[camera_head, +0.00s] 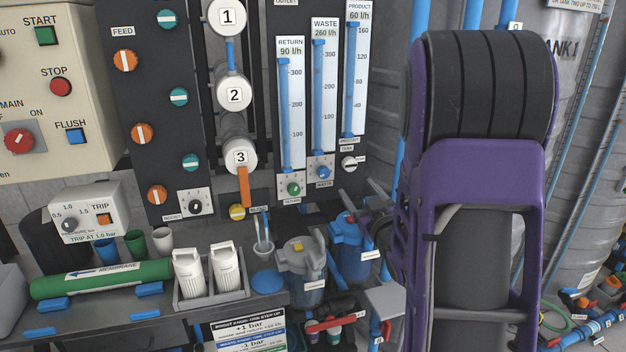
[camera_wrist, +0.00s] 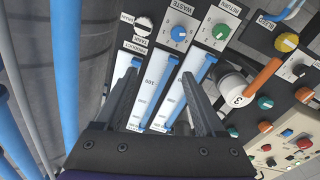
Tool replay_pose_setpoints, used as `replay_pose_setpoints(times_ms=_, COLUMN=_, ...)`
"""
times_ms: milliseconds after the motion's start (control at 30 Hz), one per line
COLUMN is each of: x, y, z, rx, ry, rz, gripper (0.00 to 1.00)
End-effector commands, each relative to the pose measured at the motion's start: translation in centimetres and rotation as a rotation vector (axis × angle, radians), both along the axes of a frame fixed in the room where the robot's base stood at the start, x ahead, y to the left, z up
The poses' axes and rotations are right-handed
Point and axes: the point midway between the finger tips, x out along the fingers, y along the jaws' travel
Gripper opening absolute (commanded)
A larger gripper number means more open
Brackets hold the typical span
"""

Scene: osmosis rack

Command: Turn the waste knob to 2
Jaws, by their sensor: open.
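The waste knob (camera_head: 323,172) is a round blue knob on a small white plate below the WASTE flow column (camera_head: 325,95). It also shows near the top of the wrist view (camera_wrist: 178,33), upside down, with scale marks around it. The marks are too small to read its setting surely. My gripper (camera_wrist: 162,70) is open and empty in the wrist view. Its two dark fingers point toward the panel, over the flow columns. The knob lies beyond the fingertips, apart from them.
The green return knob (camera_head: 293,189) is left of the waste knob, and the white product knob (camera_head: 349,164) is right of it. An orange lever (camera_head: 244,186) sticks out at valve 3.

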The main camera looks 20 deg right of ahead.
Motion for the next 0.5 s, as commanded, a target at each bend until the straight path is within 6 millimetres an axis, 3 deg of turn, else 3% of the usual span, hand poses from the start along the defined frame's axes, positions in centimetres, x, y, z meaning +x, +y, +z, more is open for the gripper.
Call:
replay_pose_setpoints(times_ms=33, x=-0.9, y=0.2, z=-1.6, rx=0.028, ry=0.016, rz=0.005, gripper=0.72)
replay_pose_setpoints(times_ms=100, x=-1.6, y=0.8, z=-2.8, rx=0.056, ry=0.027, rz=0.017, gripper=0.72)
replay_pose_setpoints(times_ms=233, x=-2.1, y=1.3, z=-3.6, rx=0.08, ry=0.035, rz=0.028, gripper=0.72)
replay_pose_setpoints(times_ms=367, x=-0.9, y=1.4, z=-3.6, rx=0.081, ry=0.034, rz=0.031, gripper=0.72)
replay_pose_setpoints(times_ms=500, x=1.6, y=1.4, z=-3.6, rx=0.08, ry=0.033, rz=0.03, gripper=0.72)
